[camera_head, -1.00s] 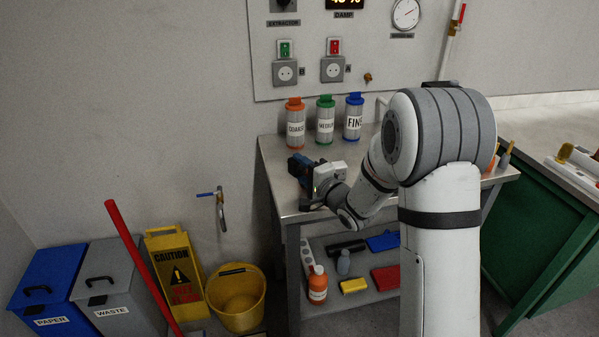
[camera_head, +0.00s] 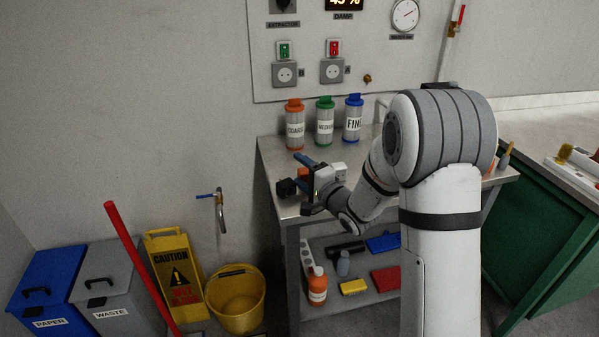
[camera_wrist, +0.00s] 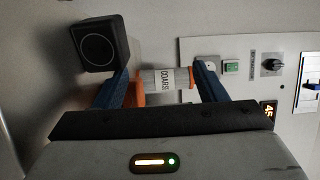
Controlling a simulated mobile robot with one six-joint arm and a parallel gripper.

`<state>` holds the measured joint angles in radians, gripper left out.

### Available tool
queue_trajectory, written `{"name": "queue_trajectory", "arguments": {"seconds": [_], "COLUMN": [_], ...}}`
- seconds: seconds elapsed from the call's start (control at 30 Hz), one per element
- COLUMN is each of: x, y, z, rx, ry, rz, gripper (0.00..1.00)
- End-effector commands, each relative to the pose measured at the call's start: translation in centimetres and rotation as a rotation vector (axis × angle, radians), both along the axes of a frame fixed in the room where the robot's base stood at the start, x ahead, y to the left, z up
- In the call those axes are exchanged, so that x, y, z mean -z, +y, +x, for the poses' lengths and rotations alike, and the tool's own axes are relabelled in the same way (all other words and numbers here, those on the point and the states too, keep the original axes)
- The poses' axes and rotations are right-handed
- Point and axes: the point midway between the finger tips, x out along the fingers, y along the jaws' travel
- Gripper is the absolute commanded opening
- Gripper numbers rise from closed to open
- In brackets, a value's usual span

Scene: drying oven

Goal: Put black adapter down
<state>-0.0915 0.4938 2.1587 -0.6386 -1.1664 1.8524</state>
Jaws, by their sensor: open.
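The black adapter (camera_head: 286,187) shows as a dark block by my gripper, over the front left edge of the steel table (camera_head: 272,160) in the head view. In the wrist view the black adapter (camera_wrist: 100,45) has a round ring on its face and sits at the tip of the left finger, not between the fingers. Whether it touches that finger or rests on the table, I cannot tell. My gripper (camera_head: 303,174) is open, with its blue fingers (camera_wrist: 163,78) spread apart. An orange patch shows between them.
The coarse canister (camera_head: 295,124), medium canister (camera_head: 325,122) and fine canister (camera_head: 353,120) stand along the table's back. Sockets (camera_head: 285,73) are on the wall panel behind. A lower shelf holds an orange bottle (camera_head: 317,286). A yellow bucket (camera_head: 236,300) stands left of the table.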

Motion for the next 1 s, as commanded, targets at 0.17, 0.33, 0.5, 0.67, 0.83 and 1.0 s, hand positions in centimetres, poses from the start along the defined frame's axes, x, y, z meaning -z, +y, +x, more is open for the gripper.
{"name": "queue_trajectory", "arguments": {"seconds": [0.17,0.33,0.5,0.67,0.83,1.0], "x": [0.0,0.0,0.0,0.0,0.0,-0.1], "y": [-2.2,-4.6,-6.2,-6.9,-7.2,-9.0], "z": [-2.6,-5.5,-7.7,-8.8,-8.9,-8.2], "rx": [0.004,0.004,0.002,0.000,0.011,0.115], "ry": [0.001,0.001,0.001,0.001,-0.003,-0.011], "rz": [-0.001,0.000,0.001,-0.001,-0.027,-0.270], "gripper": [0.65,0.65,0.65,0.65,0.65,0.65]}}
